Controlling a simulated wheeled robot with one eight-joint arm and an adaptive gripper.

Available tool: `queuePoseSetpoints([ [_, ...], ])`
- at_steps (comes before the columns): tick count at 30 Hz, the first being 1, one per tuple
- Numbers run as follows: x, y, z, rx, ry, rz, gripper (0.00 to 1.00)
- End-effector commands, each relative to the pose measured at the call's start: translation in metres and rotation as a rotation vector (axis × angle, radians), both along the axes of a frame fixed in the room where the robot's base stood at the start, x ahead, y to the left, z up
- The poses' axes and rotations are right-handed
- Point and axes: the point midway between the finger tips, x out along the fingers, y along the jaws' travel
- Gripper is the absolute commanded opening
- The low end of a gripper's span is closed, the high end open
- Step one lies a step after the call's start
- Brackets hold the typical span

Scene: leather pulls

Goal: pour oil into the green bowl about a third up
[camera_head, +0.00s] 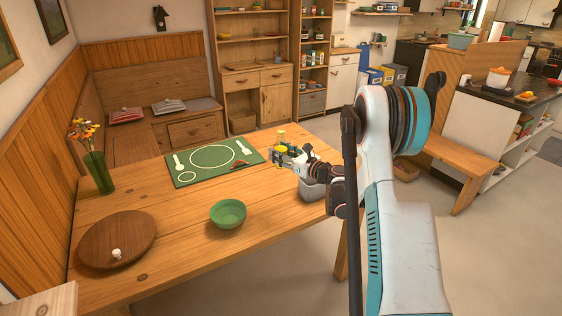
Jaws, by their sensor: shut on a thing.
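The green bowl (228,213) stands upright on the wooden table, near the front edge; its inside looks empty from here. My gripper (284,153) is behind and to the right of the bowl, over the table's right part. It is shut on a small bottle with yellow contents (281,136), which I take to be the oil. The bottle looks upright and is apart from the bowl. My fingers cover its middle, and I cannot tell whether its base touches the table.
A green mat (204,169) with white outlines and a red-handled thing lies behind the bowl. A round wooden board (118,239) lies at left, and a green vase of flowers (98,172) stands behind it. A grey container (312,189) is below my wrist. The table (180,264) is clear around the bowl.

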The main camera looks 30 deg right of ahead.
Motion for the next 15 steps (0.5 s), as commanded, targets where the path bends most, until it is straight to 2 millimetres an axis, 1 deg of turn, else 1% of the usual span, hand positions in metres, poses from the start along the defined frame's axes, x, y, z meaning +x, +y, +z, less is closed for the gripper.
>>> queuePoseSetpoints([
  [2,0.001,0.005,0.003,0.0,0.0,0.002,0.1],
  [5,0.004,0.021,-0.007,0.0,0.0,0.003,0.1],
  [12,0.012,0.088,-0.051,0.001,0.0,0.006,0.1],
  [15,0.013,0.111,-0.064,0.001,0.0,0.004,0.1],
])
